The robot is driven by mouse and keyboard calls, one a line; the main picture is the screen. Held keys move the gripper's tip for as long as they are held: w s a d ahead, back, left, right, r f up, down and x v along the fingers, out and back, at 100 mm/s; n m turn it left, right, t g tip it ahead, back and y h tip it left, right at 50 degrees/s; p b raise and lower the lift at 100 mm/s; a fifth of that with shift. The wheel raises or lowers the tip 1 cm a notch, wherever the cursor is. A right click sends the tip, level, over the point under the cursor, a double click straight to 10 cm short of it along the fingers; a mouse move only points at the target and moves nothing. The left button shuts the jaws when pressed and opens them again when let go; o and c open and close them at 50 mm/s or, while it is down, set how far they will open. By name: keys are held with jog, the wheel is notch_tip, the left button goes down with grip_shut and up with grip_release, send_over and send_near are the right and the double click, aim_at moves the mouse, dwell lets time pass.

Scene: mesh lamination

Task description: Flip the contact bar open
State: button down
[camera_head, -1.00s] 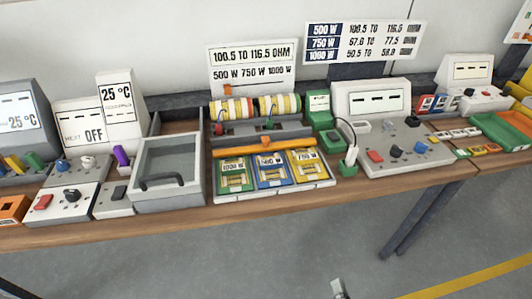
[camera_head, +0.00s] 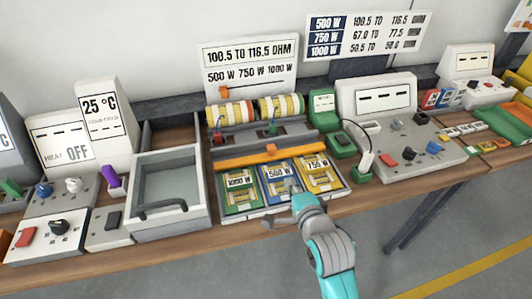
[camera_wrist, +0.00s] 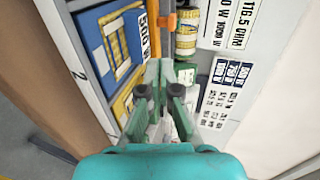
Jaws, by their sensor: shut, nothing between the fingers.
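The contact bar is a long orange bar (camera_head: 275,153) with a small raised orange block at its middle. It lies across the fixture, behind the green, blue and yellow cards (camera_head: 277,183) and in front of the striped rolls (camera_head: 254,110). In the wrist view, part of the orange bar (camera_wrist: 165,22) shows at the top. My gripper (camera_head: 281,206) is at the front edge of the fixture, in front of the cards and apart from the bar. In the wrist view my gripper (camera_wrist: 160,90) is shut and empty. Its fingers hide part of the fixture.
A grey tray with a dark handle (camera_head: 168,180) stands left of the fixture. A green block with a cable (camera_head: 342,145) and a control console (camera_head: 400,145) stand to the right. A sign (camera_head: 247,65) rises behind the fixture. Open floor lies in front of the bench.

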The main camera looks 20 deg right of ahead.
jog(key=shift+w+a, duration=0.1)
jog(key=shift+w, duration=0.05)
send_near(272, 148)
jog(key=w+f, duration=0.1)
jog(key=w, duration=0.1)
jog(key=w+f, duration=0.2)
jog(key=shift+w, duration=0.3)
jog(key=shift+w+f, duration=0.1)
jog(key=shift+w, duration=0.5)
jog(key=w, duration=0.4)
jog(key=shift+w, duration=0.3)
jog(key=shift+s, duration=0.15)
